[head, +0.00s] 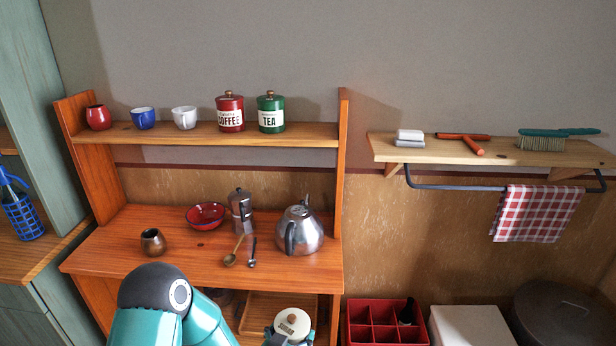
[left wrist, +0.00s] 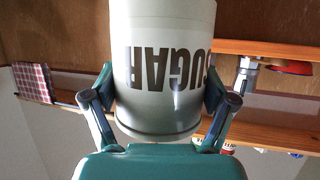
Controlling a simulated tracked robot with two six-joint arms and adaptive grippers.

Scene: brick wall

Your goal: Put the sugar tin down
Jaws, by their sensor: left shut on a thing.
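The sugar tin (head: 292,322) is cream, with a round lid and a brown knob. It shows at the bottom edge of the head view, in front of the orange wooden dresser. My left gripper (head: 290,338) is shut on it; its lower part is cut off there. In the left wrist view the tin (left wrist: 165,35) fills the middle, its SUGAR lettering upside down in the picture. The two fingers of the left gripper (left wrist: 165,100) press on its sides. My right gripper is not in view.
The dresser's upper shelf (head: 200,143) holds a red pot, two cups and red COFFEE and green TEA tins; its right end is bare. The worktop (head: 110,250) holds a bowl, moka pot, kettle, small pot and spoons. A red divided crate (head: 358,335) is right of the tin.

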